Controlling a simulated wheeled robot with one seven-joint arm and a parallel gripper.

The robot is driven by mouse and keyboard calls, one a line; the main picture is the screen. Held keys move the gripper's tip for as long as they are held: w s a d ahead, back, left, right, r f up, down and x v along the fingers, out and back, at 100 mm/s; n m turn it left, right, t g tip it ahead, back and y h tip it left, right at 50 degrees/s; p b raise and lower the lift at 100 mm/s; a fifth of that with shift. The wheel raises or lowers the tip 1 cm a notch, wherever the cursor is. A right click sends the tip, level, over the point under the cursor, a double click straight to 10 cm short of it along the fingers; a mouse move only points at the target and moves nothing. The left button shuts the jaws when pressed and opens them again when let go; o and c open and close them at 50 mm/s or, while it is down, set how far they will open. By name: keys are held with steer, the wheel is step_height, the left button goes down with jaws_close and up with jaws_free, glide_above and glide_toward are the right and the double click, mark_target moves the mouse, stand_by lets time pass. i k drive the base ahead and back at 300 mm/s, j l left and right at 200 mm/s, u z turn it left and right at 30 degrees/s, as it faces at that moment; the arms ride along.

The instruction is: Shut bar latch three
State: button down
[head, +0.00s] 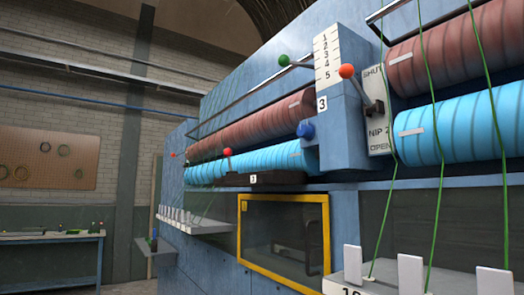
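A dark bar (268,179) with a small "3" label (253,178) runs under the left blue roller. A red-knobbed lever (227,153) stands near this bar's left part. I cannot tell whether this lever is the latch, or whether it is open or shut. Another "3" plate (322,104) is on the blue column, below a scale marked 1 to 5 (328,58). A green-knobbed lever (284,60) points left from that scale. An orange-knobbed lever (347,72) sits on a plate (377,110) reading SHUT, NIP and OPEN, its knob raised to the left. My gripper is not in view.
Red rollers (250,127) lie above blue rollers (460,128), with green strands crossing them. A yellow-framed window (284,237) is below. White shelves (195,222) with upright tabs jut out. A workbench (50,238) and pegboard (47,158) stand far left.

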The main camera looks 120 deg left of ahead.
mark_target(228, 152)
steer(key=i+l+u, duration=0.1)
steer(key=u, duration=2.3)
steer(key=j+u, duration=0.1)
steer(key=u, duration=1.6)
steer(key=i+u, duration=0.1)
steer(key=i, duration=0.55)
steer(key=i+l+u, duration=0.1)
steer(key=i, duration=0.5)
